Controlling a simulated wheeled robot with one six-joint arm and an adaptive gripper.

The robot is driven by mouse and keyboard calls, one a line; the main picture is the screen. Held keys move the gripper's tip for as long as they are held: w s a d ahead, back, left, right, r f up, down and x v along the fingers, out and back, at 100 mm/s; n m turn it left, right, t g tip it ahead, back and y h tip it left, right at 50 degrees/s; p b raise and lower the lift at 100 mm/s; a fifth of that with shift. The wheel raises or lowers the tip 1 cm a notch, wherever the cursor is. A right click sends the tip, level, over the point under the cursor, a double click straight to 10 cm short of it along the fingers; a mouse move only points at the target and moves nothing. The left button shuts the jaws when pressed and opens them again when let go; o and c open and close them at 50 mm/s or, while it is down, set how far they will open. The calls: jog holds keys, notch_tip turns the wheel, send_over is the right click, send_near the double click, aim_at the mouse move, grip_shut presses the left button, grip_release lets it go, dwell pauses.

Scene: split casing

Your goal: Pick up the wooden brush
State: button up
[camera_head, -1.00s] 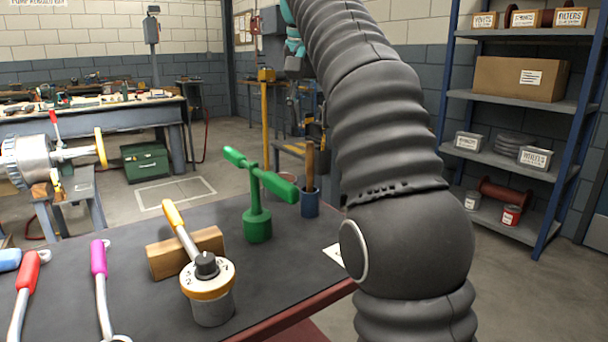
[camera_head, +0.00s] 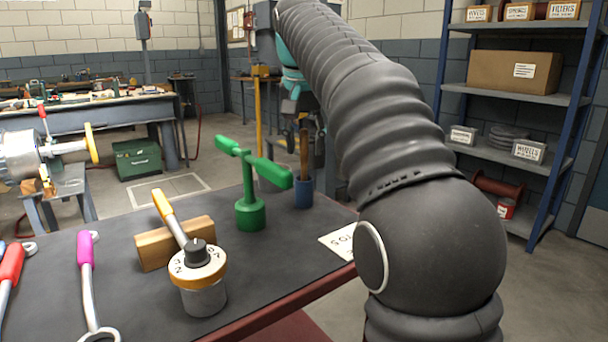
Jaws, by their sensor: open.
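A brown wooden handle (camera_head: 304,155), which looks like the wooden brush, stands upright in a small blue cup (camera_head: 304,193) at the bench's far right. Its lower end is hidden in the cup. My ribbed dark arm reaches from the lower right up and away to a teal wrist part. My gripper (camera_head: 292,130) shows small and dark below that part, partly hidden by the arm. It is open, close to the handle's top in the picture. I cannot tell whether it touches the handle.
A green T-shaped stand (camera_head: 250,212) is left of the cup. A round dial device (camera_head: 200,280) and a wooden block (camera_head: 172,245) are nearer. Pink and red-handled tools lie at left. A white lettered card (camera_head: 340,241) lies by the bench's (camera_head: 270,270) right edge.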

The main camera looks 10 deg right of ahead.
aim_at(305, 130)
jog(key=x, duration=0.2)
jog(key=b+x, duration=0.1)
jog(key=x, duration=0.1)
jog(key=shift+w+f, duration=0.3)
jog(key=shift+w, duration=0.05)
grip_shut()
jog(key=shift+r, duration=0.1)
notch_tip(305, 130, up, 7)
jog(key=p, duration=0.3)
jog(key=shift+r, duration=1.4)
